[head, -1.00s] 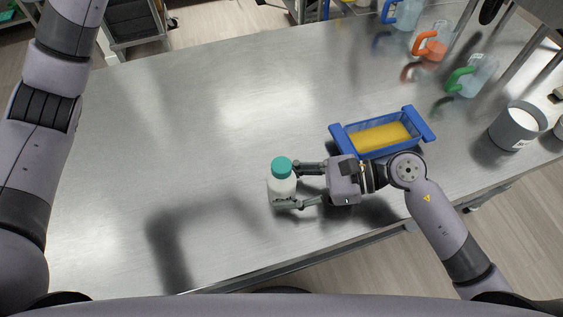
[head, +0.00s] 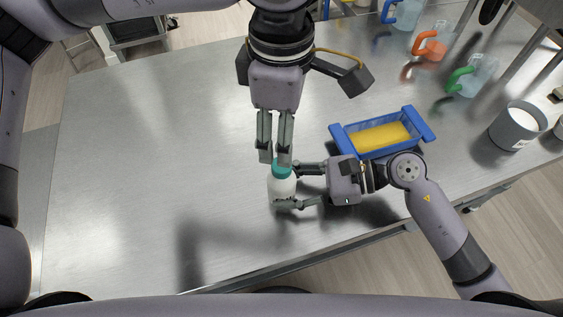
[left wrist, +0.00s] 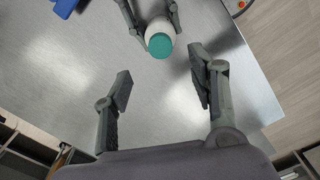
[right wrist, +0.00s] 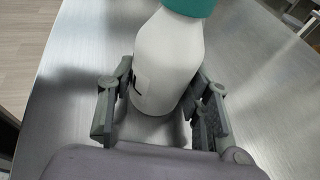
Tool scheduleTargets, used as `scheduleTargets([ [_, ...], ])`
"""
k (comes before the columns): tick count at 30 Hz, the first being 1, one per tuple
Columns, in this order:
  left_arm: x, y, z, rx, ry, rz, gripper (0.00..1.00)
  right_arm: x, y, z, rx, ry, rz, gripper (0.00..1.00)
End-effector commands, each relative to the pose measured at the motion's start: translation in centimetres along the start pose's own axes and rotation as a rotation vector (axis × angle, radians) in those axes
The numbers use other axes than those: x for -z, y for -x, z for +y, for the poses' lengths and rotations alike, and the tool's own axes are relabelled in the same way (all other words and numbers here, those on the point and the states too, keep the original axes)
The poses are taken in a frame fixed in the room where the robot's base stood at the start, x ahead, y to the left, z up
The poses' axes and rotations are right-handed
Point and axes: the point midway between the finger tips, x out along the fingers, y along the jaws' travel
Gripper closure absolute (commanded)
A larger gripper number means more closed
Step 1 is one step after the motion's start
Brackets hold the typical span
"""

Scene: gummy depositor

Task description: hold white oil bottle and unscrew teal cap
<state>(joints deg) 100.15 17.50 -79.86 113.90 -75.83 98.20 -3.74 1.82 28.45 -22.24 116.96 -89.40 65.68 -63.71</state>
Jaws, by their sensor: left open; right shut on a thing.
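The white oil bottle (head: 281,187) stands upright on the steel table, with a teal cap (head: 281,171) on top. My right gripper (head: 293,186) is shut on the bottle's body from the right; the right wrist view shows its fingers on both sides of the bottle (right wrist: 165,65). My left gripper (head: 274,158) comes down from above, its fingertips close to the cap and partly hiding it in the head view. In the left wrist view its fingers (left wrist: 160,88) are wide apart and empty. The teal cap (left wrist: 160,46) lies beyond them, not between the fingertips.
A blue tray with yellow content (head: 335,139) sits just behind my right arm. A grey container with white content (head: 517,128) and several jugs with coloured handles, one green (head: 458,78), stand at the right. The table's left part (head: 130,170) is clear.

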Motion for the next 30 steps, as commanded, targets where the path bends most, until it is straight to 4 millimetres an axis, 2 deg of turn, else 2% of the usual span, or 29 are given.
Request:
scheduleTargets([
  [12,-0.1,-5.5,-0.1,0.006,0.0,-0.004,0.47,0.1,0.0,0.0,-0.001,-0.001,0.001,1.0],
  [18,-0.1,-7.6,-0.1,0.006,0.0,-0.004,0.47,0.1,0.0,0.0,-0.001,-0.001,0.001,1.0],
  [24,-0.1,-8.5,-0.1,0.004,0.0,-0.005,0.47,0.1,0.0,0.0,-0.001,-0.001,0.001,1.0],
  [30,-0.1,-8.6,-0.1,0.003,0.0,-0.005,0.47,0.1,0.0,0.0,-0.001,-0.001,0.001,1.0],
])
